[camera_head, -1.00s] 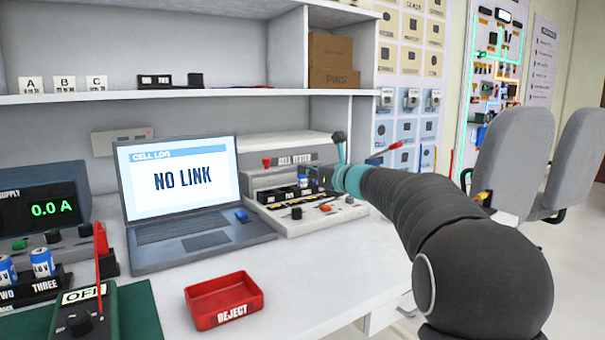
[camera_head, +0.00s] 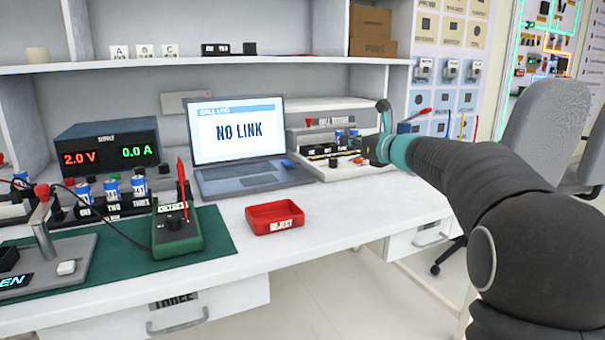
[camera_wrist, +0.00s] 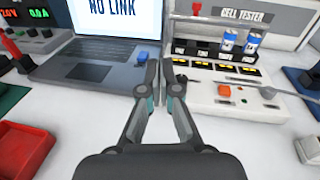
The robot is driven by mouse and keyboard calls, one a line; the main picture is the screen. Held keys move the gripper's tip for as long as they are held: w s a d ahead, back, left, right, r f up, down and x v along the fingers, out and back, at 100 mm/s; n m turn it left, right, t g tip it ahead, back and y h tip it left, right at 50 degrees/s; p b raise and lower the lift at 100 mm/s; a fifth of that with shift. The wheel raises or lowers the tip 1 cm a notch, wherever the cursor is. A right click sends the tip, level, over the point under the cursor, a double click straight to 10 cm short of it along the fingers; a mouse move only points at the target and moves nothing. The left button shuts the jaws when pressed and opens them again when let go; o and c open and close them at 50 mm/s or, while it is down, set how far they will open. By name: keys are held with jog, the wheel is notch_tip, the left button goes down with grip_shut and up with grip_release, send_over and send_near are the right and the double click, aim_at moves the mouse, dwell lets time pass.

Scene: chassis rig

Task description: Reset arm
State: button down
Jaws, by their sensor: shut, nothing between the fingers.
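My gripper (camera_wrist: 161,82) is shut and empty in the wrist view, its fingertips together above the bench, between the laptop and the cell tester. In the head view my dark arm reaches in from the right, and its teal wrist (camera_head: 400,150) partly covers the cell tester. The cell tester (camera_wrist: 236,100) has labelled slots and an orange knob; two blue-and-white cells (camera_wrist: 240,42) stand in its slots at the right.
The laptop (camera_head: 238,140) reads NO LINK. A red REJECT tray (camera_head: 275,217) sits near the bench's front edge. At left are a power supply (camera_head: 106,150), several cells in a rack, a green meter (camera_head: 176,225) and a green mat (camera_head: 120,275). Grey chairs (camera_head: 545,140) stand at right.

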jog(key=s+a+f+n+g+h+p, duration=0.1)
jog(key=s+a+f+n+g, duration=0.2)
jog(key=s+n, duration=0.65)
jog(key=s+a+f+n+g+h, duration=0.25)
jog(key=s+f+n, duration=0.25)
jog(key=s, duration=0.9)
jog(key=s+d+f+n+g+h, duration=0.1)
jog(key=s+d+f+n+h, duration=0.1)
jog(key=s, duration=0.5)
jog(key=s+d+f+n+g+h, duration=0.1)
jog(key=s+d+f+n+h, duration=0.1)
jog(key=s+d+f+n, duration=0.2)
jog(key=s+d+f+n+g+h+p, duration=0.1)
jog(key=s+d+f+n+h, duration=0.1)
jog(key=s+f+n, duration=0.5)
jog(key=s+d+n, duration=0.1)
jog(key=s, duration=0.4)
jog(key=shift+d+f, duration=0.2)
jog(key=shift+d, duration=0.1)
jog(key=c, duration=1.9)
grip_release()
jog(key=shift+s, duration=0.1)
